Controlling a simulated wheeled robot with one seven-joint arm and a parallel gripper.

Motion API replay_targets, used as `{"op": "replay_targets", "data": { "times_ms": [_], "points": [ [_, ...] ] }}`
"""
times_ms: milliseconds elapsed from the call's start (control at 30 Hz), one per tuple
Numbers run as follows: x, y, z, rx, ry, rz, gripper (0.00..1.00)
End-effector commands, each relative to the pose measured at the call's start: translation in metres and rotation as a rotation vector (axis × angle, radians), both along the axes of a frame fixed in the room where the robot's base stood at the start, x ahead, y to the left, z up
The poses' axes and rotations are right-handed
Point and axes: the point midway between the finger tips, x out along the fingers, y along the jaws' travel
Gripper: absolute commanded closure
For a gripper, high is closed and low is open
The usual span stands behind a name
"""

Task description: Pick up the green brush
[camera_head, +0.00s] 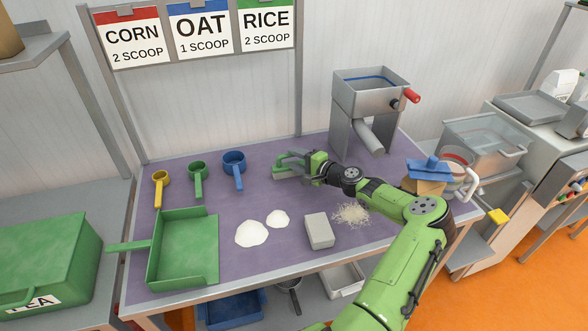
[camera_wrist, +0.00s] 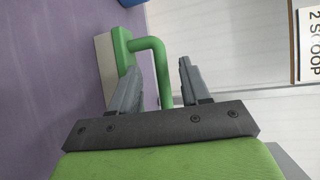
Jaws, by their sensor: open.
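The green brush has a green loop handle (camera_wrist: 152,45) on a pale block of bristles (camera_wrist: 104,62). In the head view the brush (camera_head: 290,171) rests on the purple tabletop at the back, right of the blue scoop. My gripper (camera_wrist: 158,85) is open in the wrist view, with one finger on each side of the handle's upright part. I cannot tell whether a finger touches the handle. In the head view my gripper hides part of the brush.
Yellow (camera_head: 160,180), green (camera_head: 198,172) and blue (camera_head: 234,163) scoops lie to the left. A green dustpan (camera_head: 184,250), white piles (camera_head: 251,234), a grey block (camera_head: 319,231) and a grain pile (camera_head: 351,214) lie nearer. A metal hopper (camera_head: 366,100) stands at the back right.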

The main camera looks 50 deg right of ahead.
Motion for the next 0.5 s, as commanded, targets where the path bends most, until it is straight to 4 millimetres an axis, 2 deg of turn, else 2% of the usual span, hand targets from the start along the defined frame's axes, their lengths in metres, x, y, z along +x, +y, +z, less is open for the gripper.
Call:
{"op": "replay_targets", "data": {
  "times_ms": [100, 333, 500],
  "points": [
    [0.0156, 0.0005, -0.003, -0.001, -0.001, 0.0, 0.53],
    [0.0173, 0.0007, -0.0027, -0.001, 0.001, 0.0, 0.53],
    [0.0171, 0.0007, -0.0027, -0.001, 0.001, 0.0, 0.8]
  ]
}}
